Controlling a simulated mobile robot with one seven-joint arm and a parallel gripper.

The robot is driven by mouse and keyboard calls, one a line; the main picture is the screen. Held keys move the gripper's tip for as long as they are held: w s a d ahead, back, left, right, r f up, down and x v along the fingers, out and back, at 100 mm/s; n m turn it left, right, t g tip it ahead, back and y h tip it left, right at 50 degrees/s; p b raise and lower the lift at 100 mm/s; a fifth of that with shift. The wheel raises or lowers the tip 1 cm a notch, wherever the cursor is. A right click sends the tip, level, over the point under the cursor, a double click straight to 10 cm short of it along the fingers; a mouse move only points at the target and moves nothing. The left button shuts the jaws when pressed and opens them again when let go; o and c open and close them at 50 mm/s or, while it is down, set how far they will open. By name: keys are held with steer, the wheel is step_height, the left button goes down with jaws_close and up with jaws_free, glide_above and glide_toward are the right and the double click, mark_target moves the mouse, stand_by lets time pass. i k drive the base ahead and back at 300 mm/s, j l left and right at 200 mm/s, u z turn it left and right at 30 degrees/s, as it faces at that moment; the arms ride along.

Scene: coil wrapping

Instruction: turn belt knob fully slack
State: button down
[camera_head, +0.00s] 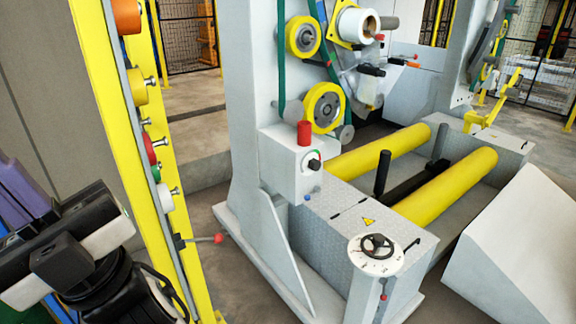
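A small black knob (314,165) sits on the right face of a grey control box (290,165) on the machine column. A green arc shows around the knob, and its pointer is too small to read. No label marks it as the belt knob. A green belt (282,60) runs down the column past yellow-rimmed pulleys. A black handwheel (377,245) sits on a white marked dial on a pedestal at the front. My gripper (65,255), black and pale grey, is at the lower left, well apart from the box. Its fingertips are not clear.
A yellow post (108,100) with several coloured buttons stands between my arm and the machine. A red-tipped lever (218,238) sticks out low from it. A red cylinder (304,133) tops the control box. Yellow rollers (440,190) lie behind the handwheel. A white sloped block (520,240) stands right.

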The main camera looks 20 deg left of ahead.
mark_target(314, 164)
steer(key=i+l, duration=0.25)
steer(key=i, duration=0.2)
steer(key=i+l+u, duration=0.1)
steer(key=i+l, duration=0.15)
steer(key=i, duration=0.2)
